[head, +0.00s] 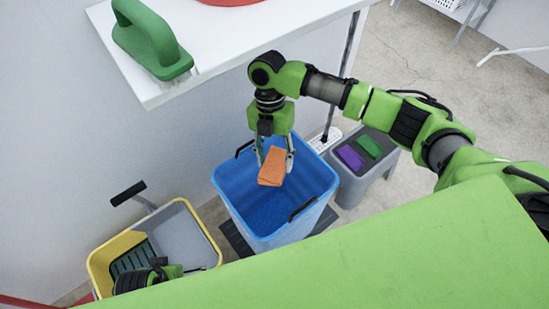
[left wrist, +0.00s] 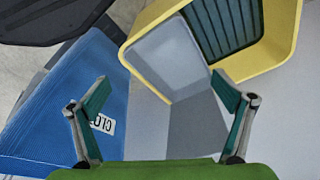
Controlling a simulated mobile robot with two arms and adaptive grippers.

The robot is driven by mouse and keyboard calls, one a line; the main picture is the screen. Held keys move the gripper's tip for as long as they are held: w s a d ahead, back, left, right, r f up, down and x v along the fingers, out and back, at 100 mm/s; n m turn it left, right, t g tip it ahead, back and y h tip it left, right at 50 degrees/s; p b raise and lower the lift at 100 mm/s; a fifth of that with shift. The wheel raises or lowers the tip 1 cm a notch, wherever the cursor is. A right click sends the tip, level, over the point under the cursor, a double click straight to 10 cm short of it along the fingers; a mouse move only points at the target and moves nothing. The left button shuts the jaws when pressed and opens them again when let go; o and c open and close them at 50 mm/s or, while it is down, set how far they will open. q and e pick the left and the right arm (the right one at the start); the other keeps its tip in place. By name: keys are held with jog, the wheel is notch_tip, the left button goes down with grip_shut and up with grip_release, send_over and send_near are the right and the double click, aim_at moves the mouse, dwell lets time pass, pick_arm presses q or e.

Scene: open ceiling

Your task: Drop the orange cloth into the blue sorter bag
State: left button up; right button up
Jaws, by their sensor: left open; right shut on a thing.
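The orange cloth (head: 273,167) is a folded block held between the fingers of my right gripper (head: 274,158). It hangs over the open mouth of the blue sorter bag (head: 232,196), which is square with black handles. The blue bag also shows at the left of the left wrist view (left wrist: 62,110), with a white label partly hidden by a finger. My left gripper (left wrist: 160,105) is open and empty, its fingers wide apart. In the head view it is low at the left, over the yellow bucket, and partly cut off by my green body.
A yellow and grey mop bucket (head: 195,228) stands left of the blue bag. A grey box (head: 352,188) with purple and green pieces on top stands to its right. A white table (head: 225,50) with a green brush (head: 150,42) is behind. Open floor lies at right.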

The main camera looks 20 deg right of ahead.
jog(key=shift+f+b, duration=0.3)
jog(key=shift+f, duration=0.05)
pick_arm(q)
jog(key=shift+w+v, duration=0.25)
jog(key=shift+v, duration=0.95)
jog(key=shift+w+v, duration=0.25)
jog(key=shift+v, duration=0.95)
pick_arm(e)
jog(key=shift+f, duration=0.95)
pick_arm(q)
jog(key=shift+r, duration=0.2)
pick_arm(e)
jog(key=o, duration=1.1)
jog(key=shift+o, duration=0.2)
jog(key=v, duration=0.7)
jog(key=shift+w+r, duration=0.15)
jog(key=shift+r, duration=0.1)
